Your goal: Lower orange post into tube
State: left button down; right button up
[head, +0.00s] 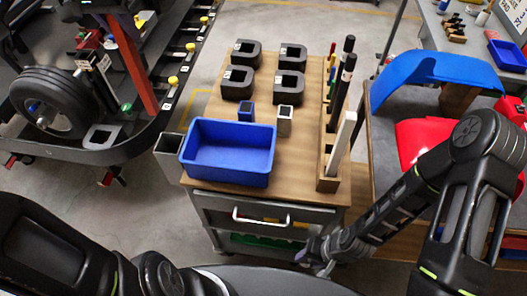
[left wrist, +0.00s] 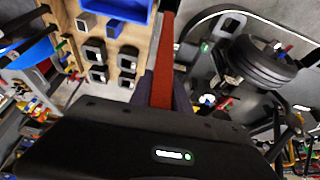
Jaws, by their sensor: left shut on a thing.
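The orange post (head: 133,65) slants down from the top left of the head view, and its lower end is beside the kart's side rail. My left gripper (head: 112,14) is shut on its upper end. In the left wrist view the post (left wrist: 163,60) runs away from between the dark fingers (left wrist: 160,92). A grey open-topped square tube (head: 168,150) stands left of the blue bin, apart from the post's lower end. A black square socket (head: 100,137) sits on the kart's rail. My right gripper (head: 318,255) hangs low in front of the wooden-topped cart; its opening is unclear.
The wooden-topped cart (head: 215,98) carries a blue bin (head: 228,150), several black blocks (head: 238,82), a small blue tube (head: 246,112) and a grey one (head: 284,121). The kart's tyre (head: 50,100) is at left. A rack of upright bars (head: 328,160) edges the cart's right side.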

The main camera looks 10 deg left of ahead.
aim_at(138, 63)
pick_arm(q)
notch_tip(138, 63, down, 9)
jog(key=shift+r, duration=0.1)
dwell(0.3)
jog(key=shift+w, duration=0.3)
pick_arm(e)
jog(key=shift+f, duration=0.1)
dwell(0.8)
